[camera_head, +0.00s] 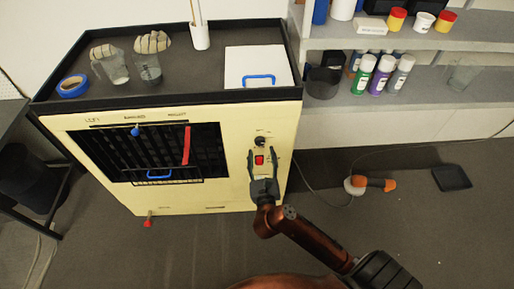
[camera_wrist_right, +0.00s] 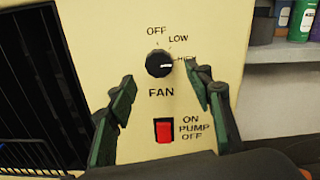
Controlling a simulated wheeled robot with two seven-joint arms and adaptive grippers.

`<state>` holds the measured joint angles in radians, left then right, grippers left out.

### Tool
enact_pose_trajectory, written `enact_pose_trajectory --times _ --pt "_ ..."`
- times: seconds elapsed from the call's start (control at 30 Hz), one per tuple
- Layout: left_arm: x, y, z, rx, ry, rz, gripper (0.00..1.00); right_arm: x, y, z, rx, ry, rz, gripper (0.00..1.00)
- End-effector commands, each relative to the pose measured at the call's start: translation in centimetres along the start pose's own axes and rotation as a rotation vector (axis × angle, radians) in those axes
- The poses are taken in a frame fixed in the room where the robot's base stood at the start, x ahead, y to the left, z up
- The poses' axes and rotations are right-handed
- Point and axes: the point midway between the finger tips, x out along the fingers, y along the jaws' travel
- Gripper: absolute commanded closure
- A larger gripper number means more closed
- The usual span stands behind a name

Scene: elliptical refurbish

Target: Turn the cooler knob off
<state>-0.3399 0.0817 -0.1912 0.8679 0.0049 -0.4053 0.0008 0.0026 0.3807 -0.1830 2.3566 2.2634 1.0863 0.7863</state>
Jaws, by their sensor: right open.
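The cooler (camera_head: 225,135) is a cream cabinet with a dark slatted grille on its front. Its black round fan knob (camera_wrist_right: 160,63) sits on the right part of the front panel, and it also shows in the head view (camera_head: 259,142). The knob's white mark points right, toward HIGH; OFF is printed above it and LOW to the upper right. A red pump switch (camera_wrist_right: 164,130) is below it. My right gripper (camera_wrist_right: 158,78) is open and empty, its fingers apart on either side of the knob and slightly below it, without clear contact. My left gripper is not in view.
The cooler's black-rimmed top (camera_head: 200,70) holds gloves, blue tape (camera_head: 73,86), jugs and a white board. Shelves (camera_head: 430,105) with bottles and tubs stand to the right. An orange-handled object (camera_head: 372,184) and a cable lie on the floor at right.

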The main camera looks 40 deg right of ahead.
Motion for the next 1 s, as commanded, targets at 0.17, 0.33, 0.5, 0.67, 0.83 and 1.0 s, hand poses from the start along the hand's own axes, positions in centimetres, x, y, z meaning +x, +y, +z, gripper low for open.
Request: enact_pose_trajectory --times 0.17,0.33,0.5,0.67,0.83,1.0 --pt "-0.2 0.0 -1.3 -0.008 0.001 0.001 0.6 2.6 0.1 -0.2 -0.003 -0.001 0.001 0.53" --pt "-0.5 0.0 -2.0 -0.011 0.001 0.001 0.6 3.8 0.1 -0.1 -0.003 0.001 0.001 0.53" --pt "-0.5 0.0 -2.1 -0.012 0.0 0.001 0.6 4.0 0.1 -0.1 -0.002 0.001 0.001 0.53" --pt "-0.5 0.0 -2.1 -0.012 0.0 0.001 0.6 4.0 0.1 -0.1 -0.002 0.001 0.001 0.55" --pt "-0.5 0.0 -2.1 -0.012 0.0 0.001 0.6 4.0 0.1 -0.1 -0.002 0.001 0.002 0.67" --pt "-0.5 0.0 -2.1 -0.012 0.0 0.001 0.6 4.0 0.1 -0.1 -0.002 0.001 0.002 0.79"
